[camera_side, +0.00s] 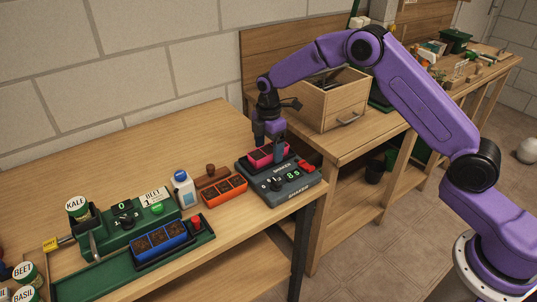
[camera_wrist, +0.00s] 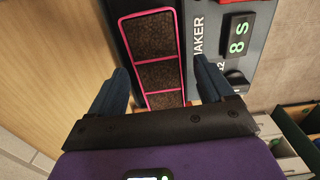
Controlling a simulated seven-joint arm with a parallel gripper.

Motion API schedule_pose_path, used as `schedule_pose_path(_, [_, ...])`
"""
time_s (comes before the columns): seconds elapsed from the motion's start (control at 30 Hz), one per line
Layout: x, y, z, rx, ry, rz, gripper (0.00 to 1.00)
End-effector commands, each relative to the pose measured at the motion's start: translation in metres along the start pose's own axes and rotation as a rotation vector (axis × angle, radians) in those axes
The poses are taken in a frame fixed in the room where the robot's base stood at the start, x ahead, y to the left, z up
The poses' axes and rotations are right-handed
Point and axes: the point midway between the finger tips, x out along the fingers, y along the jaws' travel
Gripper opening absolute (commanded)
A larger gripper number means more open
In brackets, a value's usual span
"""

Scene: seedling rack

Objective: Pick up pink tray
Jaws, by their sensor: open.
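The pink tray (camera_side: 265,154) sits on the dark grey shaker (camera_side: 284,181) near the right end of the front bench. In the wrist view the pink tray (camera_wrist: 180,52) shows a row of soil-filled cells. My gripper (camera_side: 268,146) points down at the tray from above. In the wrist view my gripper (camera_wrist: 163,88) is open, with one finger on each side of the tray's near end. I cannot tell whether the fingers touch the tray. The shaker's display (camera_wrist: 238,36) shows 8 S.
An orange tray (camera_side: 224,190) lies left of the shaker, by a brown wooden tool (camera_side: 211,177) and a white bottle (camera_side: 184,189). A blue tray (camera_side: 160,243) sits on the green machine (camera_side: 130,235). A wooden drawer box (camera_side: 332,100) stands close behind my gripper.

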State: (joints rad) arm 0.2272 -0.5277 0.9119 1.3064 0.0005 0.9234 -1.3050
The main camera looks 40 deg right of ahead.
Motion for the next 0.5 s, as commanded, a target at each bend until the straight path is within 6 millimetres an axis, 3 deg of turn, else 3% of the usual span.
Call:
schedule_pose_path(0.07, [-0.0002,0.0001,-0.0001,0.0,0.0,0.0,0.78])
schedule_pose_path(0.23, [-0.0004,0.0001,-0.0001,0.0,0.0,0.0,0.22])
schedule_pose_path(0.3, [-0.0007,0.0002,-0.0002,0.0,0.0,0.001,0.11])
schedule_pose_path(0.5, [-0.001,0.0003,-0.0002,0.0,0.0,0.001,0.11])
